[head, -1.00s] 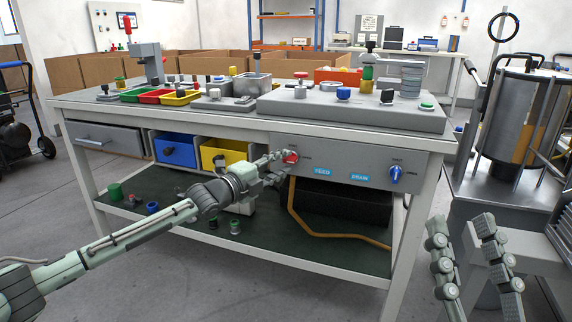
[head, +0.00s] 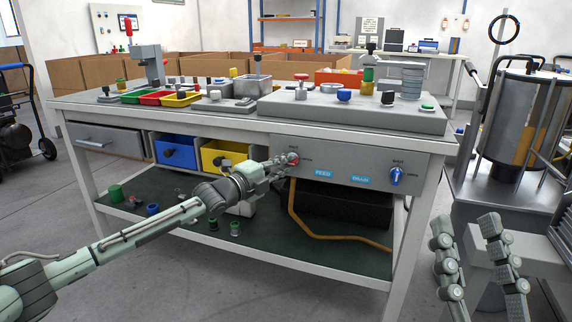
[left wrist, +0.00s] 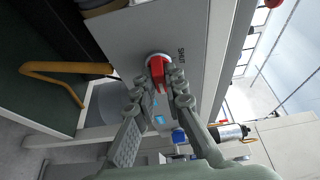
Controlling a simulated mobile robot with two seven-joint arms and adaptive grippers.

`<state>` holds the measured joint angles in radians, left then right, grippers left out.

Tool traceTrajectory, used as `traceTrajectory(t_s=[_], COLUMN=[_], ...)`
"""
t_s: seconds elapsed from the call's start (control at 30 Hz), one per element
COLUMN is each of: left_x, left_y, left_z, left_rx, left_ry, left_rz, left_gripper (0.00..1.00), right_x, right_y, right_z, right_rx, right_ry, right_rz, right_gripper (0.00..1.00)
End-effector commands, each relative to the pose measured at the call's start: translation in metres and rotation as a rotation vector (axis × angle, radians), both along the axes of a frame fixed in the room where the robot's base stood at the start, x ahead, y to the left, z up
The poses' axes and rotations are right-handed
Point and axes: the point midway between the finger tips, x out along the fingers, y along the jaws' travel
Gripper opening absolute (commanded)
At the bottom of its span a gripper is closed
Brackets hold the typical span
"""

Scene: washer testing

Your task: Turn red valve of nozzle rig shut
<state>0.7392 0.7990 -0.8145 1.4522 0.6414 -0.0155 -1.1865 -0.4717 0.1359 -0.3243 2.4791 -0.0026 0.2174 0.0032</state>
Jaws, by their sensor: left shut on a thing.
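The red valve (head: 292,158) is on the grey front panel of the bench. In the left wrist view the red valve (left wrist: 157,66) has a pale round base, with the word SHUT printed to its right. Its red handle points down the picture, not at that word. My left gripper (head: 284,162) is at the valve and partly hides it in the head view. In the left wrist view its fingers (left wrist: 160,84) are shut on the red handle, one on each side. My right gripper (head: 465,224) is open and empty at the lower right, away from the bench.
A blue valve (head: 396,175) is further right on the same panel. A yellow hose (head: 310,234) hangs below the panel. The benchtop (head: 225,112) carries trays and fixtures. A metal tank (head: 513,115) stands to the right. The floor in front is clear.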

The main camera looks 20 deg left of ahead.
Motion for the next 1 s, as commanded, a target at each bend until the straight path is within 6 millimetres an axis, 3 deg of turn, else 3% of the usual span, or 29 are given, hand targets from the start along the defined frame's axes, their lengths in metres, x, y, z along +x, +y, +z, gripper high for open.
traceTrajectory(t_s=[0.37,1.0], left_x=[-0.0003,-0.0005], left_y=[-0.0010,-0.0029], left_z=[-0.0027,-0.0064], left_rx=[-0.145,-0.739], left_ry=[0.007,0.028], left_rz=[-0.001,0.001], left_gripper=[0.00,0.00], right_x=[-0.0006,0.0001], right_y=[-0.0001,0.0001], right_z=[0.0004,0.0010], right_rx=[0.002,0.001], right_ry=[-0.005,-0.002], right_rz=[0.000,0.000], right_gripper=[0.40,0.40])
